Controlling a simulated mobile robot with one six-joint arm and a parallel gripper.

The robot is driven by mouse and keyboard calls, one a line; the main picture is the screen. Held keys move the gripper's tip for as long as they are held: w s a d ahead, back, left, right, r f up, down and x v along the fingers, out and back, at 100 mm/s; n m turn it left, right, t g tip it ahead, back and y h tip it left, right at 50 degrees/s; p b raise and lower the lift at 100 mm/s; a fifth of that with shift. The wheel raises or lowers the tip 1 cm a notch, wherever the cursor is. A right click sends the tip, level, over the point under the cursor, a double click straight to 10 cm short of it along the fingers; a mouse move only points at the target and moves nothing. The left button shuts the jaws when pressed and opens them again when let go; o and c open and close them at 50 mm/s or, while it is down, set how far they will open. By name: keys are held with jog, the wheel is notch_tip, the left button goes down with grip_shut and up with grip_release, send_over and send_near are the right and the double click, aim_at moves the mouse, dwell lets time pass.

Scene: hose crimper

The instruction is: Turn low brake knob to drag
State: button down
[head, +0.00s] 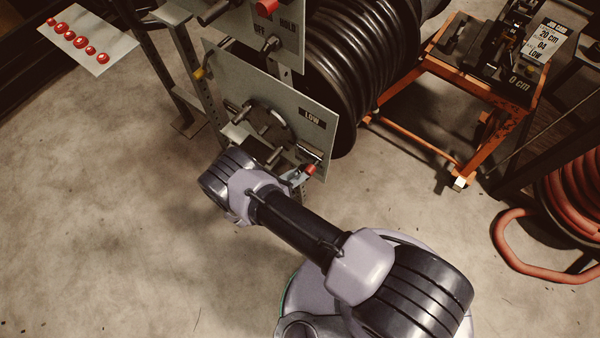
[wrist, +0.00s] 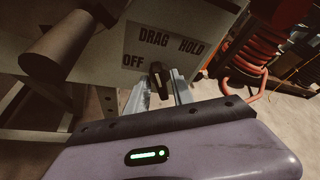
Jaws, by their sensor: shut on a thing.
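In the wrist view a small black knob (wrist: 157,73) stands on a pale panel with a label plate (wrist: 137,47) reading OFF, DRAG and HOLD. The knob's upper end points up, roughly under the word DRAG. My gripper (wrist: 160,92) is shut on the knob, one pale finger on each side of it. In the head view the lower panel (head: 300,98) carries a LOW plate (head: 312,118).
A thick cylinder (wrist: 62,45) juts out left of the knob in the wrist view. A red-ended part (head: 310,169) sits by the lower panel. A black hose reel (head: 340,65) is behind; an orange stand (head: 470,65) is to the right. Floor at left is clear.

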jog(key=c, duration=1.4)
grip_release()
jog(key=shift+c, duration=0.2)
jog(key=shift+a, duration=0.1)
jog(key=p+v, duration=0.3)
jog(key=v, duration=1.4)
jog(key=shift+s+r, duration=0.1)
